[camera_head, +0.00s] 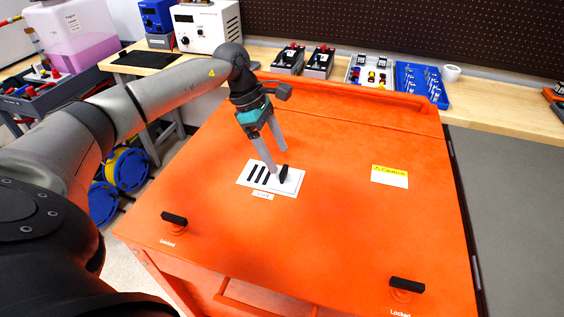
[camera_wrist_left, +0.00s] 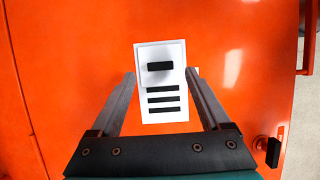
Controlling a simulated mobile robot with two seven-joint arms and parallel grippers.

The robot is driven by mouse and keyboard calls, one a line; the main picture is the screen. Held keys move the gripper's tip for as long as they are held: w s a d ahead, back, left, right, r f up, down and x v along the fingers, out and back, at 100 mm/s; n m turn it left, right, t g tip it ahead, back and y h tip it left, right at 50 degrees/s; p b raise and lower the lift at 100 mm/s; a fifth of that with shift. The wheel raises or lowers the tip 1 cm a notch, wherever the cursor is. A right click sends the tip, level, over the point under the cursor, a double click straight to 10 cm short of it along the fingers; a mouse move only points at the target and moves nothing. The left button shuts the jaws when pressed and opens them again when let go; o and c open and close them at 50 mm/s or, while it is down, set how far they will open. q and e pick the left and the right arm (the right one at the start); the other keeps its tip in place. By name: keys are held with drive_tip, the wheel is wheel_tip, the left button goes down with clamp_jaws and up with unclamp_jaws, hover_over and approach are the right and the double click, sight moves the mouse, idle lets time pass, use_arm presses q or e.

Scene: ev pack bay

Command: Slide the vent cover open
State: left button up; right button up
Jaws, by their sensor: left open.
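The vent (camera_head: 244,180) is a white plate with black slots on top of the orange pack. Its white cover (camera_head: 294,188) with an upright black knob (camera_head: 283,174) lies at the plate's right side in the head view, and the slots beside it are uncovered. In the left wrist view the cover (camera_wrist_left: 176,52) with the knob (camera_wrist_left: 160,66) is above three bare slots (camera_wrist_left: 162,100). My left gripper (camera_head: 278,160) points down at the knob, open, with one finger on each side of it in the wrist view. Contact cannot be told. My right gripper is not visible.
The orange pack (camera_head: 220,240) has a black latch (camera_head: 174,218) at front left and another latch (camera_head: 407,285) at front right, both labelled Locked. A workbench (camera_head: 345,92) with tools stands behind.

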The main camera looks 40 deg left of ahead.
use_arm(q)
drive_tip(key=p+v, duration=0.1)
drive_tip(key=v, duration=0.9)
drive_tip(key=shift+r, duration=0.2)
